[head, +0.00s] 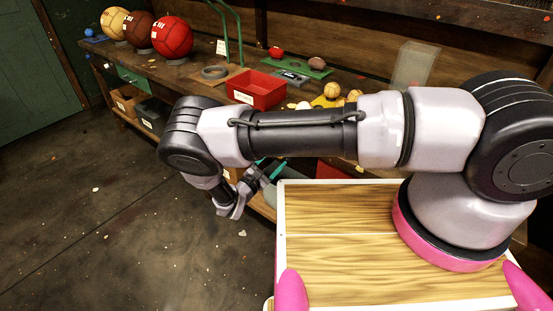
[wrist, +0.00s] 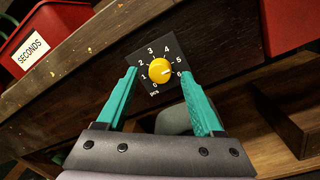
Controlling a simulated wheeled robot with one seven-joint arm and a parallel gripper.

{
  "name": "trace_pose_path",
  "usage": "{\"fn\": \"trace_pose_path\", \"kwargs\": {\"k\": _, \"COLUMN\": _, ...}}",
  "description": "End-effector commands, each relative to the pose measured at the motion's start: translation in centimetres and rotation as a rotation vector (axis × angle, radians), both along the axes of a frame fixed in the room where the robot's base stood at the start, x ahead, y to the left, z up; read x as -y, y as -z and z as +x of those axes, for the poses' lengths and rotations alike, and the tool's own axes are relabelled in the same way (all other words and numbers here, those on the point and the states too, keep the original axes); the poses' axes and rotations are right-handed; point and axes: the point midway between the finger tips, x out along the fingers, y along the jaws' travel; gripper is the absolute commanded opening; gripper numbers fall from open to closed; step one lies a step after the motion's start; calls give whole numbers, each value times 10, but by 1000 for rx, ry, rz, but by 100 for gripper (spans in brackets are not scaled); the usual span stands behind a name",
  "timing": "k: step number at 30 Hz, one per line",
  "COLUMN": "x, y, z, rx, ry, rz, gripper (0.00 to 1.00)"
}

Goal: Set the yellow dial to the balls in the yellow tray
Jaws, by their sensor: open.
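The yellow dial (wrist: 160,70) is on a dark plate marked 0 to 6 and "pcs", on the bench's front. Its pale mark points to the right, near the 6, though the exact setting is hard to read. My gripper (wrist: 158,76) is open, with its teal fingers on either side of the dial in the wrist view; contact cannot be told. In the head view my gripper (head: 262,174) is low beside the bench. The yellow tray (head: 322,102) is on the bench with tan balls (head: 331,90) in and around it; my arm hides part of this area.
A red bin (head: 258,90) stands on the bench; a red bin labelled "SECONDS" (wrist: 30,48) shows in the wrist view. Large balls (head: 172,37) stand at the far left. A clear container (head: 415,65) stands at the right. The floor at left is mostly clear.

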Motion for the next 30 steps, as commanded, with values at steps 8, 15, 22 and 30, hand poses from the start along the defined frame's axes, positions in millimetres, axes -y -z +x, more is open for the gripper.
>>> {"fn": "trace_pose_path", "kwargs": {"k": 8, "x": -34, "y": 3, "z": -46, "rx": 1, "ry": -4, "rz": 1, "gripper": 68}}
{"fn": "trace_pose_path", "kwargs": {"k": 15, "x": -52, "y": 4, "z": -73, "rx": 0, "ry": 0, "rz": 0, "gripper": 68}}
{"fn": "trace_pose_path", "kwargs": {"k": 22, "x": -55, "y": 4, "z": -78, "rx": 1, "ry": 1, "rz": 1, "gripper": 68}}
{"fn": "trace_pose_path", "kwargs": {"k": 30, "x": -55, "y": 4, "z": -78, "rx": 0, "ry": 1, "rz": 0, "gripper": 68}}
